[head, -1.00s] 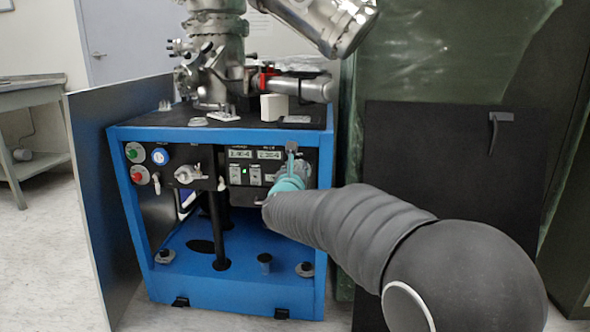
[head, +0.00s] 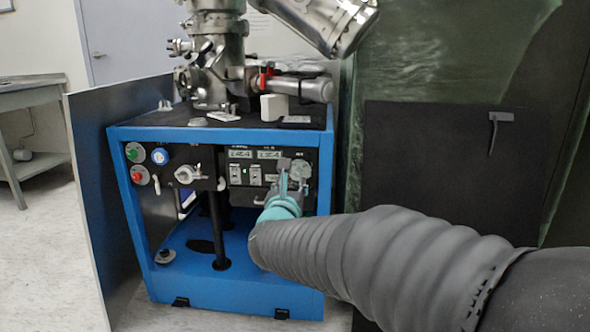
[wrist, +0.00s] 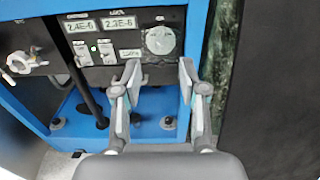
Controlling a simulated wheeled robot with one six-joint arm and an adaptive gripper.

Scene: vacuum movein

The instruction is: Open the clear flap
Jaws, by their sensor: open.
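The round, pale, translucent-looking cover (wrist: 160,41) is at the right end of the black control panel (wrist: 110,40); it looks like the clear flap and appears closed against the panel. In the head view this round cover (head: 300,172) shows partly, just right of my fingers. My gripper (wrist: 158,68) is open and empty, its two fingertips apart just below the cover in the wrist picture. In the head view my gripper (head: 284,180) is in front of the panel's right part. I cannot tell whether a fingertip touches the panel.
The panel sits in a blue frame (head: 130,190) with an open lower bay and a black post (head: 216,230). Two displays and switches are left of the cover. A valve handle (head: 187,174) is further left. A dark board (head: 430,150) stands to the right.

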